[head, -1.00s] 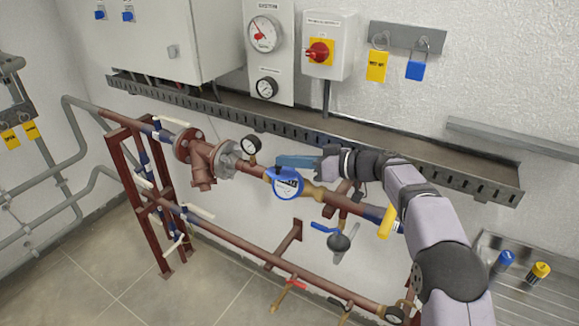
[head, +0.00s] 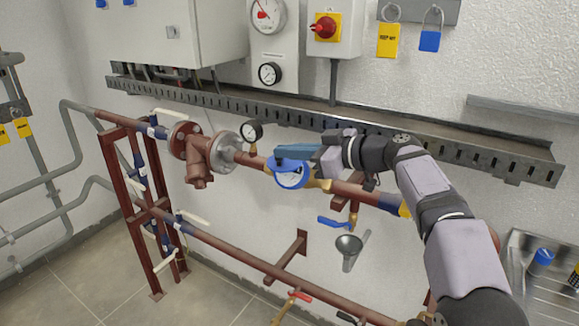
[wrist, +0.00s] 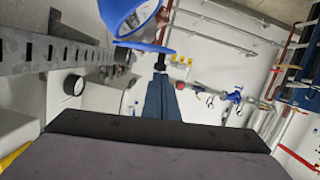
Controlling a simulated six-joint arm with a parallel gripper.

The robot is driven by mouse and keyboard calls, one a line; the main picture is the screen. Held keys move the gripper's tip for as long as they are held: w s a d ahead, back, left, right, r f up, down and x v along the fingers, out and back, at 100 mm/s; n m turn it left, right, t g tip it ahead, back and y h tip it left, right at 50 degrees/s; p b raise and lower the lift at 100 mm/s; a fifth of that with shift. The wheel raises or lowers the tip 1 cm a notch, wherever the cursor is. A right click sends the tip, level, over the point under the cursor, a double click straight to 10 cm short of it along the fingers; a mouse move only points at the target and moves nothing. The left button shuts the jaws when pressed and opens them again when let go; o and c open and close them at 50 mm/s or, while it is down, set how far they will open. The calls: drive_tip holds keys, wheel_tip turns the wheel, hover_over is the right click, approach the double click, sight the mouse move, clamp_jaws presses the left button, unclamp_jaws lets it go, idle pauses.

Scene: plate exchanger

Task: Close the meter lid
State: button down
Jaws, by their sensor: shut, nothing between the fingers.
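The round meter (head: 291,179) sits on the upper pipe in the head view, with a blue rim and a pale face that shows. Its blue lid (wrist: 145,46) is a thin plate seen nearly edge-on in the wrist view, standing at an angle to the meter's blue body (wrist: 122,14), so it looks open. My gripper (head: 282,148) is shut and empty, its blue-grey fingers just above the meter. In the wrist view the fingertips (wrist: 160,68) are close to the lid; I cannot tell whether they touch it.
A small pressure gauge (head: 252,132) stands on the pipe left of the meter. A slotted cable tray (head: 330,118) runs along the wall behind my gripper. A blue-handled valve (head: 335,222) and a grey funnel (head: 349,245) are below right.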

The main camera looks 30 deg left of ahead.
drive_tip(key=shift+s+f+n+t+b, duration=0.2)
drive_tip(key=shift+f+n+b, duration=0.35)
drive_tip(key=shift+b, duration=1)
drive_tip(key=shift+s+f+n+t+b, duration=0.2)
drive_tip(key=shift+f+n+b, duration=0.3)
drive_tip(key=shift+b, duration=1.05)
drive_tip(key=shift+f+n+b, duration=0.25)
drive_tip(key=shift+f+b, duration=0.05)
drive_tip(key=shift+b, duration=1.15)
drive_tip(key=shift+s+r, duration=0.2)
drive_tip(key=shift+r, duration=0.25)
drive_tip(key=s+d+r+b, duration=0.2)
drive_tip(key=d+r, duration=0.3)
drive_tip(key=d, duration=0.4)
drive_tip(key=shift+s+d, duration=0.15)
drive_tip(key=shift+d, duration=0.25)
drive_tip(key=shift+r, duration=0.1)
